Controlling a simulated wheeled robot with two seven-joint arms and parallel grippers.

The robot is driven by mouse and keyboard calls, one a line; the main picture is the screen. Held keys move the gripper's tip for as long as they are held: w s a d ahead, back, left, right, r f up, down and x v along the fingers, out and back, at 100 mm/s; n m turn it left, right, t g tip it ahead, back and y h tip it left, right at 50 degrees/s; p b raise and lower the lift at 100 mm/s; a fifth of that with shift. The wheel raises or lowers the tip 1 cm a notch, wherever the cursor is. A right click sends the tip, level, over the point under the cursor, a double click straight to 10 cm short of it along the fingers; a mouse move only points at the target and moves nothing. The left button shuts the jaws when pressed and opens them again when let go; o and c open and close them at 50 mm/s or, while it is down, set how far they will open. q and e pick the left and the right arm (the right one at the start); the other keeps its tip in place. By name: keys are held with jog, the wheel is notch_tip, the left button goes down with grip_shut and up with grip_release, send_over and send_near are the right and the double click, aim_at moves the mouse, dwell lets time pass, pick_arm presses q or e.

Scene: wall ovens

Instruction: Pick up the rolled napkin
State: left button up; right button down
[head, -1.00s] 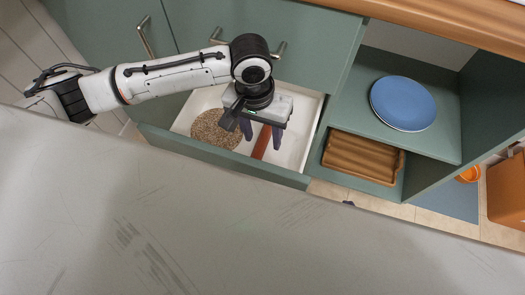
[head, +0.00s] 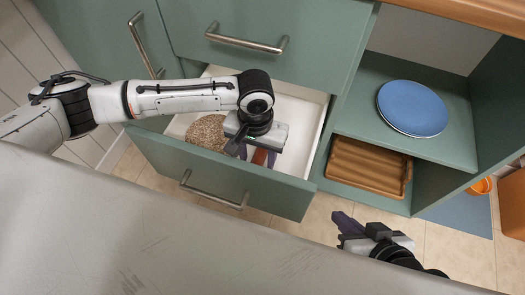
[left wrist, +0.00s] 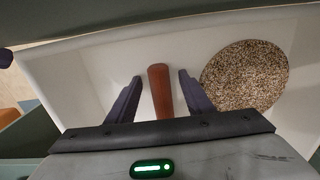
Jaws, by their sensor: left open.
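The rolled napkin is a reddish-brown cylinder lying in the open white drawer. In the left wrist view the napkin (left wrist: 160,95) runs lengthwise between the two dark fingers, with a gap on each side. My left gripper (head: 257,157) is open, pointing down into the drawer over the napkin. In the head view the gripper body hides most of the napkin. My right gripper (head: 347,229) is low at the right, beyond the counter edge and away from the drawer. Its finger gap is not clear.
A round speckled mat (head: 206,132) lies in the drawer beside the napkin; it also shows in the left wrist view (left wrist: 245,75). The drawer front (head: 225,180) and walls surround my left gripper. A blue plate (head: 412,107) and wooden tray (head: 367,167) sit on shelves at right. The counter (head: 130,235) fills the foreground.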

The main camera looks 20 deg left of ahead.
pick_arm(q)
jog(key=c, duration=1.1)
